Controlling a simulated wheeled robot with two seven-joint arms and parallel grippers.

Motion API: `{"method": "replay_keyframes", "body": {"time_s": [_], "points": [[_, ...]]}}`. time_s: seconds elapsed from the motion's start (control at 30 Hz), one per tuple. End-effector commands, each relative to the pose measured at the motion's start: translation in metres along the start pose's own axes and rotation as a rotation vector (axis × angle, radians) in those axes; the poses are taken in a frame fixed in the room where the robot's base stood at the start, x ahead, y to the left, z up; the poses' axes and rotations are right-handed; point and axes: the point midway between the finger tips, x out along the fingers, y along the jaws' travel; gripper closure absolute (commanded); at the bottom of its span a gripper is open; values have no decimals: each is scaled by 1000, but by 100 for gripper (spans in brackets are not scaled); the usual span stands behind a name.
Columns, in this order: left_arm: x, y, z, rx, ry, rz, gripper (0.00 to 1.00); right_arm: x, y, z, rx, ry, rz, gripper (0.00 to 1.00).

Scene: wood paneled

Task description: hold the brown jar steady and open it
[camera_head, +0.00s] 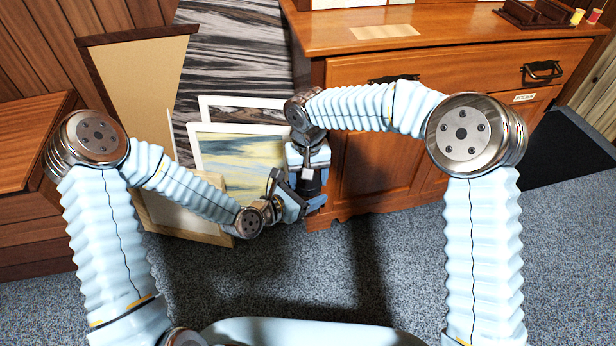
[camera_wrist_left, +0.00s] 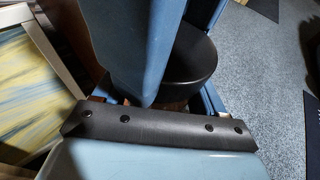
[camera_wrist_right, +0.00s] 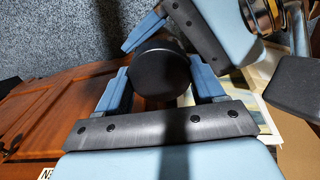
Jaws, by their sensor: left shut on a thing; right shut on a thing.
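The brown jar (camera_head: 310,187) is mostly hidden between my two grippers in front of the cabinet. Its dark round end (camera_wrist_right: 160,72) faces the right wrist camera, between the blue fingers of my right gripper (camera_head: 308,172). My right gripper comes from above and is shut on the jar. My left gripper (camera_head: 300,205) reaches in from the left, just below, and is also shut on the jar. The left wrist view shows a dark rounded part of the jar (camera_wrist_left: 192,58) behind a blue finger. I cannot tell exactly where lid and body meet.
A wooden cabinet (camera_head: 380,165) with drawers stands right behind the grippers. Framed pictures (camera_head: 240,150) lean behind my left forearm. A dark mat (camera_head: 570,150) lies at the right. The grey carpet (camera_head: 400,260) in front is clear.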

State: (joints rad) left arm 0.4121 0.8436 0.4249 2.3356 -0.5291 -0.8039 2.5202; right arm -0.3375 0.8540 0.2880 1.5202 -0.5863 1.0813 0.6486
Motion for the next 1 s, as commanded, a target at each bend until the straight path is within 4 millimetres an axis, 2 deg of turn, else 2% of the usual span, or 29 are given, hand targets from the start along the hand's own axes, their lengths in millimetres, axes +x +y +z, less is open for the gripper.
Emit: {"method": "replay_keyframes", "body": {"time_s": [0.1,0.33,0.37,0.5,0.53,1.0], "points": [[0,4,-1,-3,1,9,100,1,2,1,-61,-4,5,68],[0,4,-1,-3,1,10,100,1,2,1,-64,-5,6,68],[0,4,-1,-3,1,10,100,1,2,1,-63,-5,6,30],[0,4,-1,-3,1,9,100,0,2,1,-63,-4,4,9],[0,3,0,-2,0,8,100,0,1,1,-64,-4,4,6],[0,0,1,1,-3,0,100,0,-3,1,-67,-2,-4,6]]}}
